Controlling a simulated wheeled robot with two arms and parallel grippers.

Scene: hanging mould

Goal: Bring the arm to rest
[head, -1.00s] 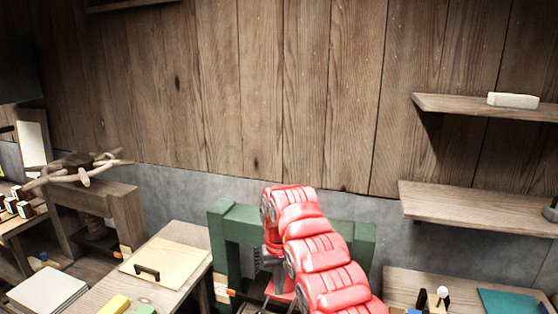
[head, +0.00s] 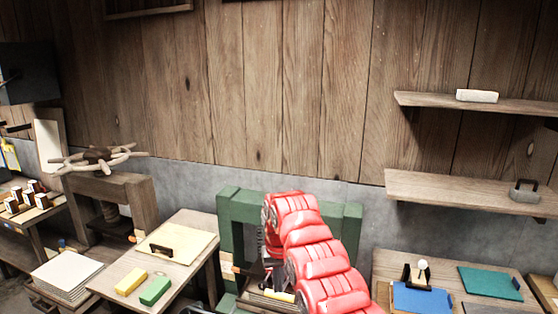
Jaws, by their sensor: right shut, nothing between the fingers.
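My red right arm (head: 315,255) comes in from the bottom right, rises and bends over at its top in front of the green frame (head: 235,205). My right gripper (head: 273,275) points down below that bend, inside the frame's opening. It is shut with nothing held; its fingertips are small, dark and partly hidden by the arm. A yellow strip (head: 280,296) lies on a stack just below it; I cannot tell whether they touch.
A bench (head: 205,255) at left holds a board with a black handle (head: 162,250), a yellow block (head: 131,282) and a green block (head: 155,291). A wooden press (head: 125,190) stands behind. At right are two wall shelves (head: 470,190) and a table with a blue sheet (head: 420,298).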

